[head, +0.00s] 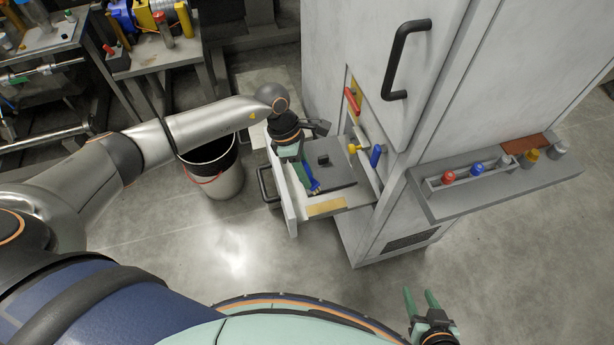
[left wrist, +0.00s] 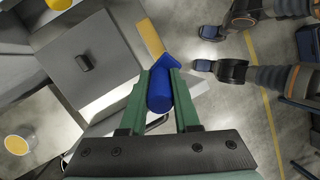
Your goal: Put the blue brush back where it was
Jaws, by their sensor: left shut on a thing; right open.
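My left gripper (head: 308,182) is shut on the blue brush (head: 315,187), over the open drawer (head: 290,205) near its front wall. In the left wrist view the blue brush (left wrist: 160,88) sits between the green fingers of my left gripper (left wrist: 160,85). Whether the brush touches the drawer floor I cannot tell. A tan strip (head: 327,207) lies in the drawer beside a dark grey lid with a knob (head: 322,160). My right gripper (head: 422,299) is open and empty, low at the front, away from the cabinet.
The white cabinet (head: 345,50) has a black door handle (head: 405,60) and red, yellow and blue handles (head: 375,155) above the drawer. A side shelf (head: 500,190) holds several coloured-topped items. A bucket (head: 215,175) stands left of the drawer. The floor in front is clear.

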